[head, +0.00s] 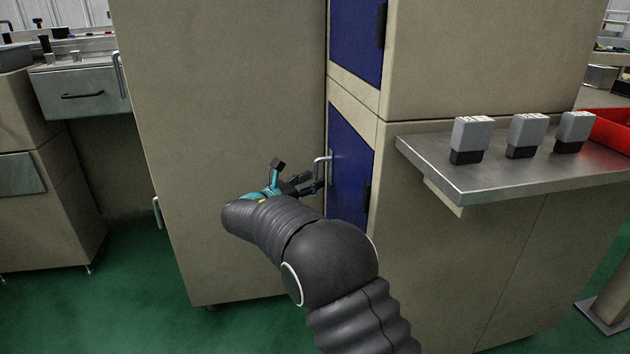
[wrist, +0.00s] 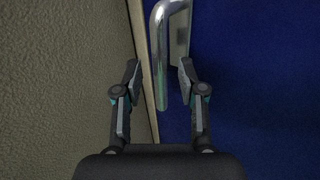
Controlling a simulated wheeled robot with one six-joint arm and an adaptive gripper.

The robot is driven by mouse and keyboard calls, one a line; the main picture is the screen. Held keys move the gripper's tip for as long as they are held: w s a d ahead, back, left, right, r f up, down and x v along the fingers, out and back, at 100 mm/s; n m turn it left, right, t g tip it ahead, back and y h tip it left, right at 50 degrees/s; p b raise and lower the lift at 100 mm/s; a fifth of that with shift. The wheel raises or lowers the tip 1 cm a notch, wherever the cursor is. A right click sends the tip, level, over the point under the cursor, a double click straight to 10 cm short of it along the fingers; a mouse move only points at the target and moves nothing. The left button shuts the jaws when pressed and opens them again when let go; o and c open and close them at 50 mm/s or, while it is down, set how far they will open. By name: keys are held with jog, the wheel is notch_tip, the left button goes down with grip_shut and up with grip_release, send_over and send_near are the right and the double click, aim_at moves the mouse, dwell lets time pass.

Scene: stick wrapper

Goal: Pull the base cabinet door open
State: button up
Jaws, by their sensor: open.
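The base cabinet door (head: 350,164) is a blue panel in a beige cabinet and looks shut. Its metal bar handle (head: 329,170) stands upright near the door's left edge. In the wrist view, the handle (wrist: 160,60) comes down from the top between my two fingers, and the blue door (wrist: 260,80) fills the right side. My gripper (head: 312,183) is open at the handle; in the wrist view the gripper (wrist: 158,72) has one finger on each side of the bar, with gaps visible. My arm hides the lower part of the door in the head view.
A large beige panel (head: 220,120) stands just left of the door; its textured face (wrist: 55,90) is close to the left finger. Another blue door (head: 356,40) is above. A steel shelf (head: 480,175) with three grey-and-black blocks (head: 527,134) juts out at the right.

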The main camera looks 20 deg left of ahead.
jog(key=shift+x, duration=0.95)
grip_shut()
jog(key=shift+s+a, duration=0.1)
